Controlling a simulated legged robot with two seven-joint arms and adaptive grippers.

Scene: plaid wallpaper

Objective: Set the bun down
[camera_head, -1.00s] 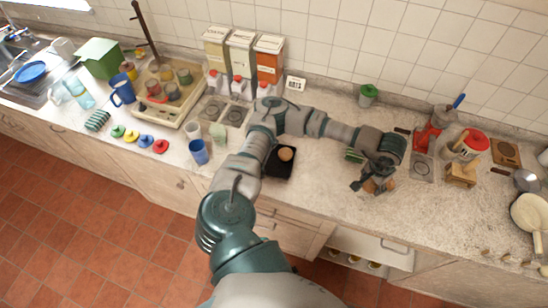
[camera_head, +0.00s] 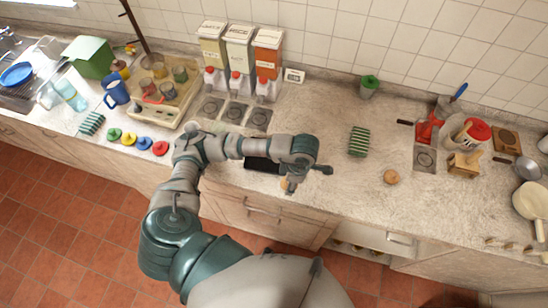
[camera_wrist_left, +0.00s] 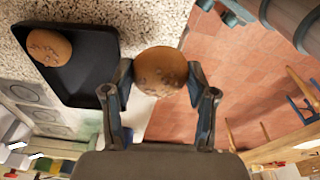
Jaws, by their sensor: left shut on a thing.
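My left gripper (camera_head: 290,184) is shut on a round brown bun (camera_wrist_left: 160,72), pinched between its two fingers in the wrist view. It is near the right end of a black tray (camera_head: 262,164), which my arm partly hides in the head view. In the wrist view the black tray (camera_wrist_left: 88,78) lies left of the held bun, with another bun (camera_wrist_left: 48,47) on it. The held bun appears beside the tray, not over its middle; its height cannot be told. A further round brown bun (camera_head: 390,177) lies on the counter to the right. My right gripper is not in view.
A green striped block (camera_head: 359,141) lies behind the gripper to the right. A red-based item (camera_head: 428,132), a wooden block (camera_head: 464,164) and pans stand farther right. Dispensers (camera_head: 238,55) stand at the back. The counter's front edge is close below the gripper.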

